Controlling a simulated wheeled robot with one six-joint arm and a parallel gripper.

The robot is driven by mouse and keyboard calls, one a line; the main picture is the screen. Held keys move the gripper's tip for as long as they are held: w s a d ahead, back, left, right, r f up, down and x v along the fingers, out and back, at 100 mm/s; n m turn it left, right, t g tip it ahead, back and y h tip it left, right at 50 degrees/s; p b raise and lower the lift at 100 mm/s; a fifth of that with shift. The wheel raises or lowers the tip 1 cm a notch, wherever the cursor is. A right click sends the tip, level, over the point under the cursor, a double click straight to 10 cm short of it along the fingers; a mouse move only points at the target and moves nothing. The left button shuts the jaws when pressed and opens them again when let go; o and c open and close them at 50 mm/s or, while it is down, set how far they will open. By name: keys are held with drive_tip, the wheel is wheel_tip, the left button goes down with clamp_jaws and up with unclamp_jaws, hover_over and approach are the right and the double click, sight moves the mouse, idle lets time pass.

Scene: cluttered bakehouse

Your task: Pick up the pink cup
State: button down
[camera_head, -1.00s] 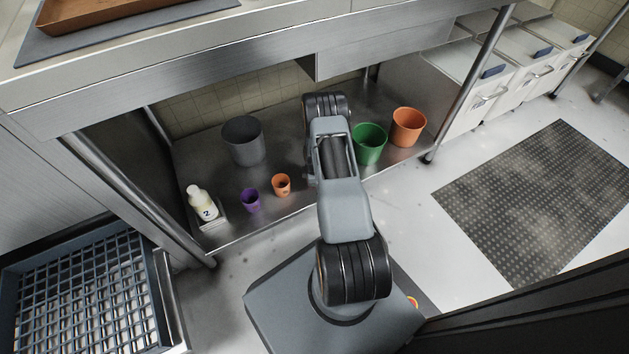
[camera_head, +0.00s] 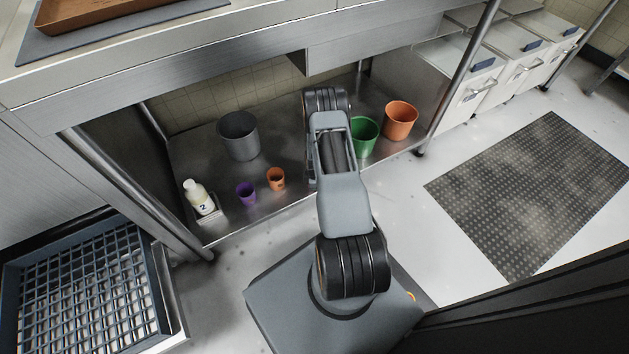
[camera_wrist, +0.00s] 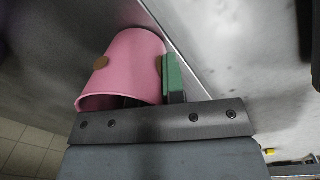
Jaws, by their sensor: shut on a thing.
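The pink cup (camera_wrist: 128,62) shows in the wrist view, tilted, with its open rim towards my gripper. My gripper (camera_wrist: 160,80) is shut on the cup's wall. One finger with a green pad lies along the outside of the cup at its right. The other finger is mostly hidden, seemingly inside the cup. In the head view my arm hides both the cup and the gripper. I cannot tell whether the cup touches the shelf.
On the steel shelf (camera_head: 275,205) stand a grey bin (camera_head: 238,136), a purple cup (camera_head: 245,193), a small orange cup (camera_head: 276,179), a green bin (camera_head: 364,137), an orange bin (camera_head: 400,120) and a cream bottle (camera_head: 199,196). The counter (camera_head: 215,72) overhangs the shelf. Shelf posts stand on both sides.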

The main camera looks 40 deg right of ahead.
drive_tip(key=shift+s+a, duration=0.1)
drive_tip(key=shift+s, duration=0.75)
drive_tip(key=c, duration=1.1)
unclamp_jaws()
drive_tip(key=r+p, duration=0.2)
drive_tip(key=r, duration=0.2)
drive_tip(key=r+p, duration=0.2)
drive_tip(key=r, duration=0.3)
drive_tip(key=r+p, duration=0.2)
drive_tip(key=r, duration=0.2)
drive_tip(key=shift+s+a+r, duration=0.25)
drive_tip(key=shift+s+r, duration=0.1)
drive_tip(key=shift+r, duration=0.05)
